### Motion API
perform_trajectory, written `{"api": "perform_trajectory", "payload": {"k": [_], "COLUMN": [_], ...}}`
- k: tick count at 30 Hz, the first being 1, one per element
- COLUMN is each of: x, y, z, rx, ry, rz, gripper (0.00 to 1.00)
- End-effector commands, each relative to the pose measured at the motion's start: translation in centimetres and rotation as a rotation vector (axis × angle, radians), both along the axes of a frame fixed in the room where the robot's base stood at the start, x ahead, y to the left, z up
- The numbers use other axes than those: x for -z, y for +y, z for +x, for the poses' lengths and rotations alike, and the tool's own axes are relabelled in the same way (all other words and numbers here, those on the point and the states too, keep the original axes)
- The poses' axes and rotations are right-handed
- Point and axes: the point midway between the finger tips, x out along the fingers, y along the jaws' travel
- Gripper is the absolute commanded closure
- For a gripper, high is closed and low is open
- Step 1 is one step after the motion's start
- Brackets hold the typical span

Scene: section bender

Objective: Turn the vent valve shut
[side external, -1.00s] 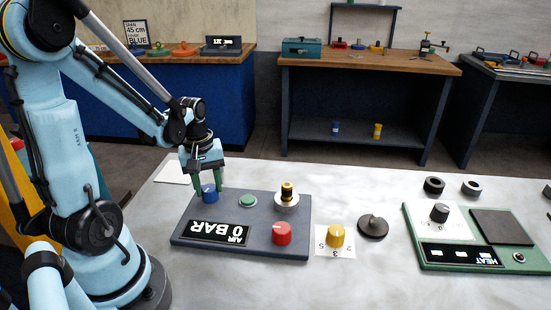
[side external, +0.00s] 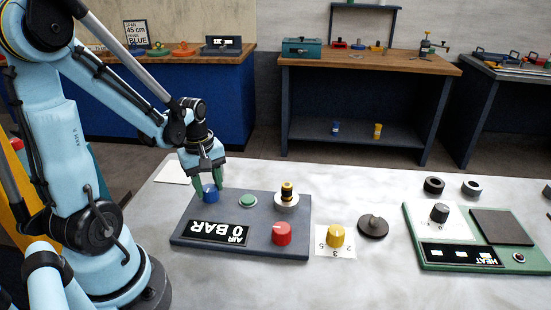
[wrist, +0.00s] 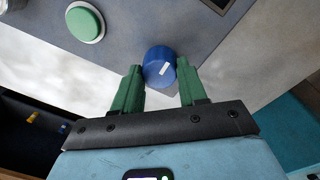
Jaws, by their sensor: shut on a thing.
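A blue knob (side external: 210,196) stands at the far left corner of a dark grey panel (side external: 182,237). It also shows in the wrist view (wrist: 159,66) with a short white mark on its top. No label on the knob can be read. My gripper (side external: 210,189) points down at the blue knob, with its green fingers on either side of it and shut on it. The panel's display (side external: 219,233) reads AIR 0 BAR, upside down. A red knob (side external: 281,234), a green button (side external: 248,201) and a brass fitting on a white base (side external: 287,199) are on the same panel.
Right of the panel are a yellow knob (side external: 335,236) on a white card and a dark disc (side external: 373,227). A green HEAT panel (side external: 458,262) is farther right, with black and white rings (side external: 471,188) behind it. The front of the table is clear.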

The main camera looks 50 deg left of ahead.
Motion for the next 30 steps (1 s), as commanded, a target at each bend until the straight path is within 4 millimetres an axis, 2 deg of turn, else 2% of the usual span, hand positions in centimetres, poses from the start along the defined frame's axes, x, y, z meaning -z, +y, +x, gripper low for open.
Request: {"api": "perform_trajectory", "payload": {"k": [1,2,6,19,30], "x": [0.0,0.0,0.0,-0.6,-4.8], "y": [0.0,0.0,0.0,0.0,0.0], "z": [0.1,0.1,0.0,0.0,-0.3], "rx": [-0.003,-0.003,-0.002,-0.001,-0.001], "ry": [-0.003,-0.002,-0.002,-0.001,-0.001], "rz": [0.001,0.001,0.001,0.0,0.0], "gripper": [0.89,0.54,0.33,0.33,0.33]}}
